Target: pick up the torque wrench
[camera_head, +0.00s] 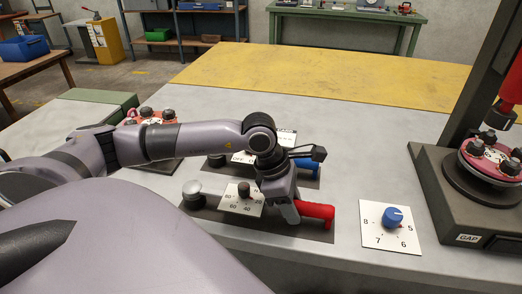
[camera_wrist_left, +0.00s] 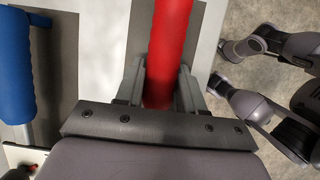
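The torque wrench, with a red handle (camera_head: 317,212) and a white scale plate (camera_head: 243,198) marked 20 to 80, lies on a dark mat on the grey bench. My left gripper (camera_head: 292,208) reaches down onto the wrench at its handle. In the left wrist view the red handle (camera_wrist_left: 168,50) runs between the two fingers (camera_wrist_left: 161,85), which sit close against both its sides. The finger tips are partly hidden by the handle. My right gripper is not identifiable in either view.
A blue-handled tool (camera_head: 296,165) lies on a mat just behind the wrench; its handle (camera_wrist_left: 14,70) also shows in the wrist view. A blue dial knob (camera_head: 392,217) sits to the right. A dark press stand (camera_head: 440,185) rises at far right. The yellow bench area (camera_head: 320,78) behind is clear.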

